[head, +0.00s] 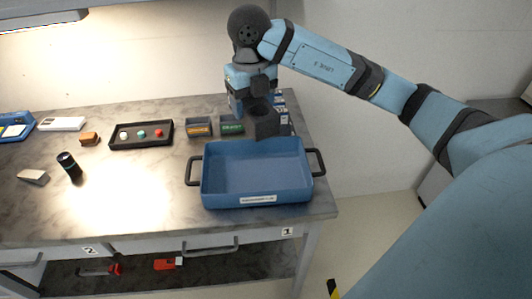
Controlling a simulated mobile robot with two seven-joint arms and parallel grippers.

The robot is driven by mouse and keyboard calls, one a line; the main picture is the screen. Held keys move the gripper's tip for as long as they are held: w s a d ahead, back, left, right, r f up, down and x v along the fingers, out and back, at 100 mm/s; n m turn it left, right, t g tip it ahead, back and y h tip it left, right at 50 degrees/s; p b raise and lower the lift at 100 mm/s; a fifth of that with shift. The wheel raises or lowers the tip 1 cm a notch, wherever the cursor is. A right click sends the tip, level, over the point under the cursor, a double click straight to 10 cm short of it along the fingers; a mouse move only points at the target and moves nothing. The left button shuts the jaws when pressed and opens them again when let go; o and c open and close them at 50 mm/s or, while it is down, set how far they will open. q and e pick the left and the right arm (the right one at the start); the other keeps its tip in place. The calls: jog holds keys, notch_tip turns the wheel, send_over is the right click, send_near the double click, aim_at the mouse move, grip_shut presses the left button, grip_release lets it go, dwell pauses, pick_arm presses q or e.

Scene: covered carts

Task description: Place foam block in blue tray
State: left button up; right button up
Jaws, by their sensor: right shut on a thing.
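The blue tray (256,178) has two dark side handles and a white label on its front. It sits near the right end of the table and its inside looks empty. My right gripper (260,106) reaches down from above, at the tray's back edge. It is shut on a dark grey block, which I take to be the foam block (265,125). The block shows just above or behind the tray's back rim. I cannot tell how far it is above the table. My left gripper is not in view.
Small bins (199,127) stand behind the tray, close to my right gripper. A black holder (141,134) with coloured knobs, a brown block (89,139), a black cylinder (69,164) and a pale wedge (33,177) lie to the left. The table's front middle is clear.

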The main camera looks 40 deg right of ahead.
jog(key=shift+s+f, duration=0.1)
jog(key=shift+f, duration=0.1)
notch_tip(320, 180, down, 15)
jog(key=shift+r, duration=0.15)
notch_tip(320, 180, down, 5)
jog(key=shift+r, duration=0.1)
jog(key=shift+f, duration=0.25)
jog(key=o, duration=0.9)
jog(key=shift+r, duration=0.2)
